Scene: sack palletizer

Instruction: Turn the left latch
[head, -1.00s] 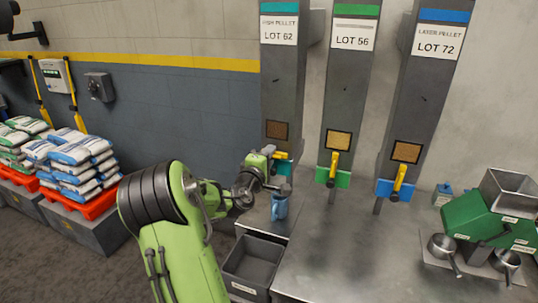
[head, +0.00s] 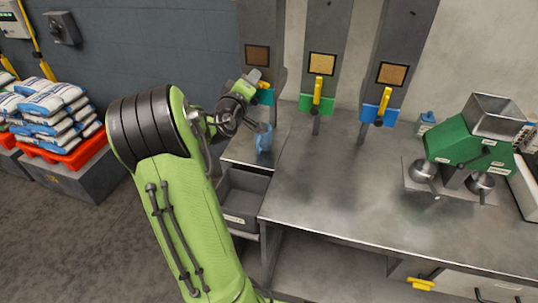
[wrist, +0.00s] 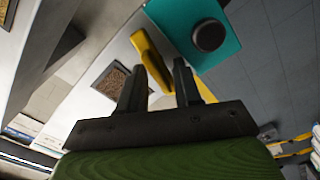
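The left latch is a yellow lever (wrist: 150,55) on a teal plate (wrist: 190,30) with a round black knob. In the head view, the teal plate (head: 266,97) shows low on the leftmost grey chute, partly behind my gripper (head: 256,80). In the wrist view, the two dark fingers of my gripper (wrist: 161,68) stand apart, pointing at the lever. The lever slants from upper left to lower right, passing across the gap between the fingers. I cannot tell whether a finger touches it.
A blue jug (head: 263,138) stands under the left chute. The middle latch (head: 317,95) and right latch (head: 377,108) are to the right. A grey bin (head: 243,198) is below. A green machine (head: 470,140) stands right on the steel table (head: 330,185), whose middle is clear.

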